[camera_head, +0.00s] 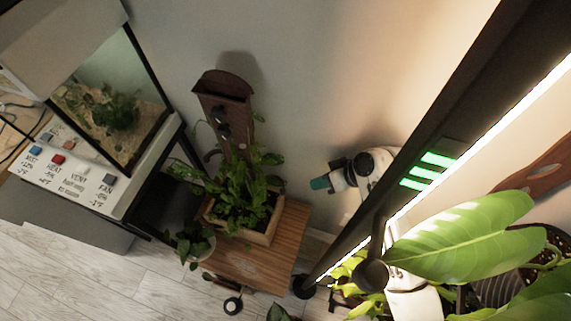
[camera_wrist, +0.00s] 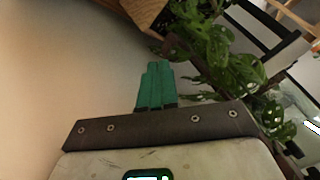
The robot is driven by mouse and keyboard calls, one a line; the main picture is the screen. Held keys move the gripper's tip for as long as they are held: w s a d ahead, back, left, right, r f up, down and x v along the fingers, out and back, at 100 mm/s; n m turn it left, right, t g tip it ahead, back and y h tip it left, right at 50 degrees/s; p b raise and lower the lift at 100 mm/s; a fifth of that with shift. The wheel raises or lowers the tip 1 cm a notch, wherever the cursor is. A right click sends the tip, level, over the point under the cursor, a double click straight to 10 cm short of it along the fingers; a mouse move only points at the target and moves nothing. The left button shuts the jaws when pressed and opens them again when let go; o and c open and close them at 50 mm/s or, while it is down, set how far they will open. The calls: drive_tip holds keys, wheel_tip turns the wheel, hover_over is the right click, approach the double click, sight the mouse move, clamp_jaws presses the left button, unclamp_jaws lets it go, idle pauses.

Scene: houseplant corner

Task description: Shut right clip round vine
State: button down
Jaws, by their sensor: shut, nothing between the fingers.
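A leafy vine (camera_head: 238,185) grows from a wooden planter (camera_head: 262,237) and reaches up to a brown wooden post (camera_head: 224,88) in the head view. Small dark fittings (camera_head: 222,118) sit on the post's front; they may be clips, but I cannot tell which is the right one or whether it is open. My gripper (camera_head: 320,184) is to the right of the vine and apart from it, its teal fingers pointing left. In the wrist view my gripper (camera_wrist: 157,66) has its fingers together and empty, with vine leaves (camera_wrist: 236,73) to the right of the tips.
The planter stands on a slatted wooden table (camera_head: 245,268). A glass tank (camera_head: 110,100) and a labelled switch panel (camera_head: 75,172) are at the left. A long dark lamp bar (camera_head: 430,150) crosses the right side, above large leaves (camera_head: 465,240). Bare wall lies between gripper and post.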

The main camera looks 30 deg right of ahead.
drive_tip(key=shift+w+r, duration=0.1)
drive_tip(key=shift+w, duration=0.15)
drive_tip(key=shift+w, duration=0.1)
drive_tip(key=x, duration=1)
drive_tip(key=shift+a, duration=0.1)
